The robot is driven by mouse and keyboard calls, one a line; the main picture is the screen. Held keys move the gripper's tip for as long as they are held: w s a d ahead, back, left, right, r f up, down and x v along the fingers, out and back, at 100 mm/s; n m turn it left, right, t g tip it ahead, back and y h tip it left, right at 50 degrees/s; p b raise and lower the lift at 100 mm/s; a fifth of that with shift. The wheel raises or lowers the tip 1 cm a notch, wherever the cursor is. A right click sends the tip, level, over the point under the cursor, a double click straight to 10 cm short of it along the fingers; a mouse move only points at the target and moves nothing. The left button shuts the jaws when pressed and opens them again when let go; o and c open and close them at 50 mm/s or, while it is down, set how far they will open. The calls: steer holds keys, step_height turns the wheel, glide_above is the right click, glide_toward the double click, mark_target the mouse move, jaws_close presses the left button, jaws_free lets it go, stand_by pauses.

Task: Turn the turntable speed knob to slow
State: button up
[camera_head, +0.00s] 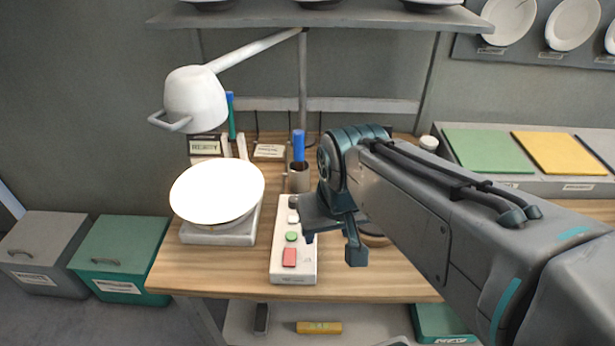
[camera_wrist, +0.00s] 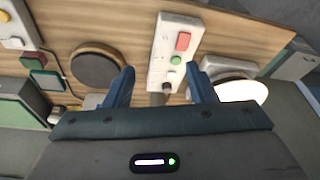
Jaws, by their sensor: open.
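The white control box (camera_head: 305,262) stands on the wooden table, with a red button (camera_head: 289,257), a green button (camera_head: 291,237) and small controls near its far end (camera_head: 293,210). I cannot make out which control is the speed knob or its setting. Left of the box, a bright white plate-like disc (camera_head: 217,190) sits on the turntable base (camera_head: 222,236). My gripper (camera_head: 332,246) is open and empty, just right of the box's far half. In the wrist view the box (camera_wrist: 160,72) shows between the two blue fingers (camera_wrist: 161,72), apart from them.
A holder (camera_head: 298,181) with a blue pen stands just behind the box. A white lamp (camera_head: 194,100) overhangs the turntable. A dark round pad with a wooden rim (camera_wrist: 97,66) lies beside the box, mostly behind my gripper in the head view. The table front (camera_head: 360,286) is clear.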

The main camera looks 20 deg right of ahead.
steer(key=w+m+g+b, duration=0.2)
steer(key=w+m+b, duration=0.45)
steer(key=w, duration=0.85)
steer(key=m+g+b, duration=0.1)
steer(key=m+b, duration=0.5)
glide_above(294, 199)
step_height(294, 199, down, 5)
steer(key=shift+n, duration=0.25)
step_height(294, 199, down, 13)
steer(key=shift+r+b, duration=0.1)
steer(key=shift+b, duration=0.35)
steer(key=c, duration=1)
